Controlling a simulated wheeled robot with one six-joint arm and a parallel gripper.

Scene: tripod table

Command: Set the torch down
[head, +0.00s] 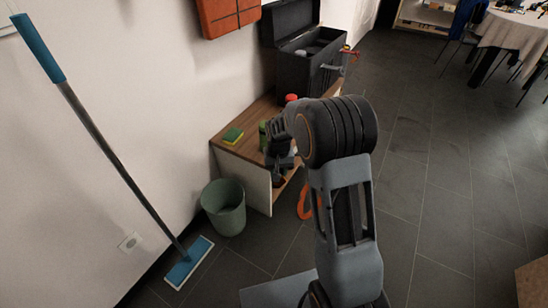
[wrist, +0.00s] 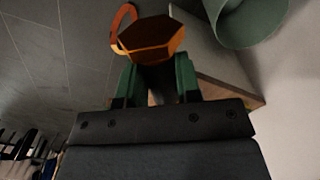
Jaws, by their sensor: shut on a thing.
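My gripper (wrist: 158,78) shows in the wrist view with two green-and-dark fingers shut on the torch (wrist: 152,38). The torch is dark with an orange rim, and its six-sided end faces the camera. In the head view my gripper (head: 281,160) is at the front edge of the low wooden bench (head: 232,150), partly covered by my own arm. The torch is hard to make out there among the dark parts. I cannot tell whether it touches the bench.
A green-yellow sponge (head: 233,136) lies on the bench; a red-capped item (head: 291,98) is behind my arm. A black toolbox (head: 298,62) stands at the back. A green bin (head: 224,207), a mop (head: 112,140) and an orange loop (head: 305,200) are near the bench.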

